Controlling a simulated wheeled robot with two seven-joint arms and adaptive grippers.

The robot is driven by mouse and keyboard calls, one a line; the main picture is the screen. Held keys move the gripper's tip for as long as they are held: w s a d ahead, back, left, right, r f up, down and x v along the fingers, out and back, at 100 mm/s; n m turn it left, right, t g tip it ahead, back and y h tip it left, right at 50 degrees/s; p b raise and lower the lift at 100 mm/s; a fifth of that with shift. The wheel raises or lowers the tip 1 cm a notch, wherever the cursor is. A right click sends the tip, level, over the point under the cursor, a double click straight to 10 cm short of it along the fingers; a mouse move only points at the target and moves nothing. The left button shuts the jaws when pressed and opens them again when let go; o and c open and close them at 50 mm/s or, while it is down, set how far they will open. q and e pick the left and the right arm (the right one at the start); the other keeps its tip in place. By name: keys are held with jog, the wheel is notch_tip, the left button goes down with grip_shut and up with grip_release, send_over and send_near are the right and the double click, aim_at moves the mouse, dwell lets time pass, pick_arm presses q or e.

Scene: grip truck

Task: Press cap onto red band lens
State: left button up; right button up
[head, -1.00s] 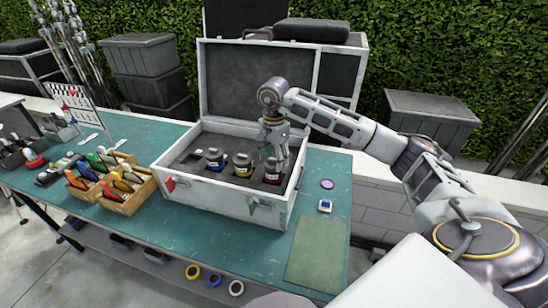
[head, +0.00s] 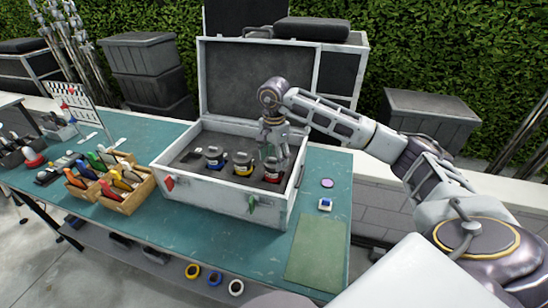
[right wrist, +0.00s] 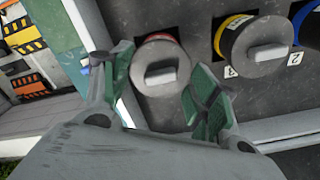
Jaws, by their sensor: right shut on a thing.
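The red band lens (head: 272,173) stands in the rightmost well of the open case (head: 225,207), with a grey cap (right wrist: 158,72) over its top. A raised bar crosses the cap's middle, and part of the red band (right wrist: 160,38) shows at its edge. My right gripper (head: 275,150) reaches down from above, its green-padded fingers (right wrist: 160,90) on either side of the cap and shut on it. How evenly the cap sits on the lens is hard to tell. My left gripper is not in view.
The yellow band lens (head: 243,165) and the blue band lens (head: 214,158) stand beside it in the case. The raised lid (head: 257,80) is behind my right arm. A wooden tray (head: 112,195) is on the left; a green mat (head: 316,250) lies at right front.

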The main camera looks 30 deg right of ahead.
aim_at(274, 158)
jog(key=shift+f, duration=0.2)
dwell(0.3)
dwell(0.3)
jog(key=o, duration=0.8)
jog(key=shift+o, duration=0.2)
jog(key=o, duration=0.3)
jog(key=shift+o, duration=0.2)
jog(key=shift+r, duration=0.2)
jog(key=shift+r+p, duration=1.7)
jog(key=shift+r, duration=1.6)
